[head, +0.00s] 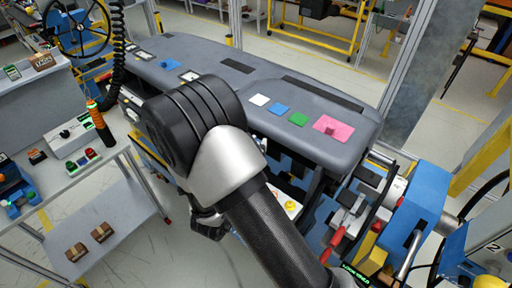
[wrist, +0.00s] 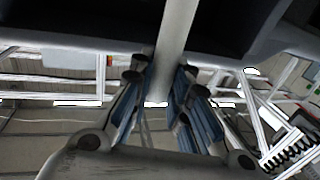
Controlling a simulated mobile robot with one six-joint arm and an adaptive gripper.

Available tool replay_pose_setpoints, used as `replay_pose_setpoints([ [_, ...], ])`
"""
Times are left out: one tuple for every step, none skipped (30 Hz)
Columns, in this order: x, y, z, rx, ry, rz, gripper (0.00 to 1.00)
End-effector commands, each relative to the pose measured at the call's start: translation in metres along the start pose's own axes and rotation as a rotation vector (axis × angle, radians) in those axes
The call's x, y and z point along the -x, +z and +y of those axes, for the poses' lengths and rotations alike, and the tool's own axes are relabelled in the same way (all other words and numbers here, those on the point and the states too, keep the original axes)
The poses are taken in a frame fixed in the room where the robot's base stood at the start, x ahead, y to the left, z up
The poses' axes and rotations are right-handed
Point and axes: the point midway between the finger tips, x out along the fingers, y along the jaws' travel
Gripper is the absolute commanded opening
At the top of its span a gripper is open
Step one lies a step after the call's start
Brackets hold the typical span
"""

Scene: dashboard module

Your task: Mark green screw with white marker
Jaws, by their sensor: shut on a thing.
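My gripper (wrist: 155,82) is seen from behind in the wrist view, its blue-padded fingers closed around a pale rod (wrist: 176,35). The rod runs up from between the fingertips to the top edge and looks like the white marker, though its tip is out of view. In the head view my gripper (head: 208,222) is a dark shape below the dashboard's near edge, mostly hidden by my arm. I cannot make out a green screw in either view.
The grey dashboard (head: 215,72) carries white, blue, green (head: 298,119) and pink patches on top. Its dark underside (wrist: 85,25) fills the top of the wrist view. A blue fixture (head: 415,220) stands at right. A workbench (head: 75,165) with boxes stands at left.

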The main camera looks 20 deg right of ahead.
Motion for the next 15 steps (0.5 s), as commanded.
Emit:
replay_pose_setpoints([
  [0.001, 0.001, 0.0, 0.0, 0.0, 0.0, 0.01],
  [0.002, 0.001, 0.0, 0.0, 0.0, 0.0, 0.01],
  [0.003, 0.001, 0.0, -0.001, 0.0, 0.0, 0.01],
  [0.002, 0.003, 0.0, 0.0, 0.001, 0.0, 0.01],
  [0.002, 0.004, 0.0, 0.0, 0.001, 0.0, 0.01],
  [0.002, 0.006, 0.0, 0.0, 0.001, 0.0, 0.01],
  [0.002, 0.008, 0.0, 0.0, 0.001, 0.0, 0.01],
  [0.002, 0.01, 0.0, 0.0, 0.001, 0.0, 0.01],
  [0.002, 0.013, 0.0, 0.0, 0.001, 0.0, 0.01],
  [0.002, 0.015, 0.0, 0.0, 0.0, 0.0, 0.01],
  [0.002, 0.017, 0.0, 0.0, 0.0, 0.0, 0.01],
  [0.002, 0.02, 0.0, 0.0, 0.0, 0.0, 0.01],
  [0.002, 0.022, 0.0, 0.0, 0.0, 0.0, 0.01],
  [0.002, 0.024, 0.0, 0.0, 0.0, 0.0, 0.01],
  [0.002, 0.027, 0.0, 0.0, 0.0, 0.0, 0.01],
])
